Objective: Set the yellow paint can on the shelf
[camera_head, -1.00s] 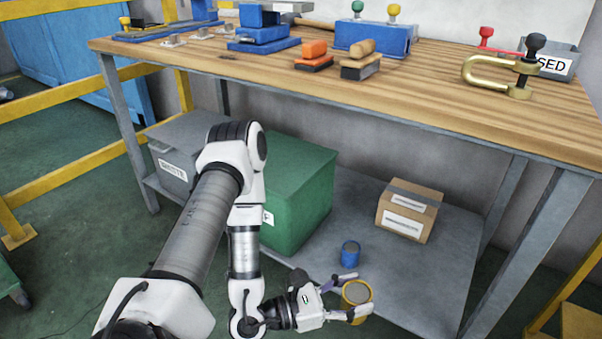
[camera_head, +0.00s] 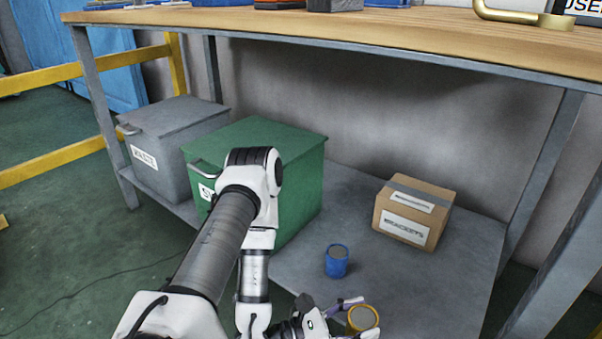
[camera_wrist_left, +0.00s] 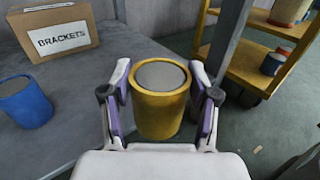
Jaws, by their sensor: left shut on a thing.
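The yellow paint can (camera_head: 362,319) has a grey top and sits upright between the fingers of my left gripper (camera_head: 358,317), low in the head view. The left wrist view shows the can (camera_wrist_left: 160,108) clamped between both fingers, with my left gripper (camera_wrist_left: 160,72) shut on it. The grey lower shelf (camera_head: 420,285) lies under the workbench. The can is by the shelf's front edge; its height relative to the shelf is unclear. Shelf surface (camera_wrist_left: 80,105) shows left of the can in the wrist view, with floor to the right. My right gripper is out of view.
A blue can (camera_head: 337,262) and a cardboard brackets box (camera_head: 412,215) stand on the shelf. A green bin (camera_head: 290,150) and a grey bin (camera_head: 175,135) stand left. Bare shelf lies right of the blue can. The bench top (camera_head: 400,25) overhangs, with a leg (camera_head: 545,165) at right.

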